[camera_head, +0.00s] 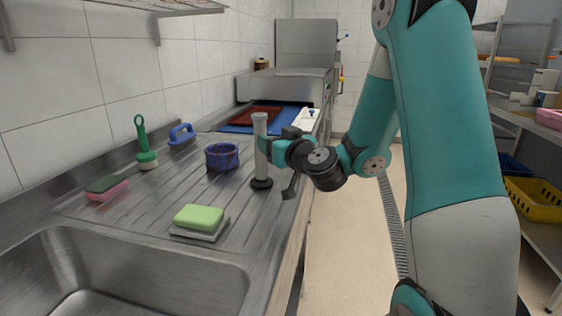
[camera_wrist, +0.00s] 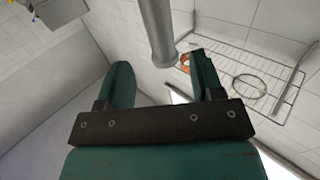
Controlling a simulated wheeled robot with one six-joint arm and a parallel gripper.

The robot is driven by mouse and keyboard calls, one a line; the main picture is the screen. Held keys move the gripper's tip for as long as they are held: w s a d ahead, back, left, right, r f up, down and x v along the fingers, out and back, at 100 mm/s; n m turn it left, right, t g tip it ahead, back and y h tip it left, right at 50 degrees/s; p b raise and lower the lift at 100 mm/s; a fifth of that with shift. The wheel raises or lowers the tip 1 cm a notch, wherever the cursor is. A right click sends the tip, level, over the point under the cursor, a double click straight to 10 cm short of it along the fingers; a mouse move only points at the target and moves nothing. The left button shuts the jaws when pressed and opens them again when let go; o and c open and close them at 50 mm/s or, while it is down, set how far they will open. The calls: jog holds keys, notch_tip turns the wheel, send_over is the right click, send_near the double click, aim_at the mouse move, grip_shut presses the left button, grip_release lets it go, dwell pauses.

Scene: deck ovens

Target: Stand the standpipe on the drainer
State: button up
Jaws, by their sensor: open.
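The standpipe (camera_head: 260,150) is a pale grey tube with a dark round foot. It stands upright on the ribbed steel drainer (camera_head: 150,205), near its right edge. In the wrist view the standpipe (camera_wrist: 157,30) rises between and just beyond the two green fingers of my gripper (camera_wrist: 165,85). The fingers are spread, with a gap to the tube. Whether either finger touches it cannot be told from the head view.
On the drainer are a blue tub (camera_head: 222,157), a green sponge (camera_head: 199,217) on a dish, a pink-and-green sponge (camera_head: 106,188), a green brush (camera_head: 145,150) and a blue-handled brush (camera_head: 181,134). The sink (camera_head: 110,280) lies in front. A wire rack (camera_wrist: 250,75) hangs on the wall.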

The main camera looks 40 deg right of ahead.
jog(key=s+a+f+n+g+y, duration=0.1)
jog(key=s+a+n+g+y, duration=0.35)
jog(key=a, duration=0.65)
jog(key=s+a+f+n+g+y, duration=0.1)
jog(key=s+a+n+g+y, duration=0.4)
jog(key=a, duration=0.6)
jog(key=s+a+f+g+h, duration=0.1)
jog(key=s+g, duration=0.1)
jog(key=s, duration=0.4)
jog(key=s+a+f+g+h, duration=0.1)
jog(key=s+g, duration=0.2)
jog(key=s, duration=0.3)
jog(key=s+a+f+m+g+h, duration=0.1)
jog(key=s+g, duration=0.2)
jog(key=s, duration=0.3)
jog(key=shift+a+f+b, duration=0.15)
jog(key=shift+a+b, duration=0.25)
notch_tip(320, 180, up, 10)
jog(key=p, duration=1)
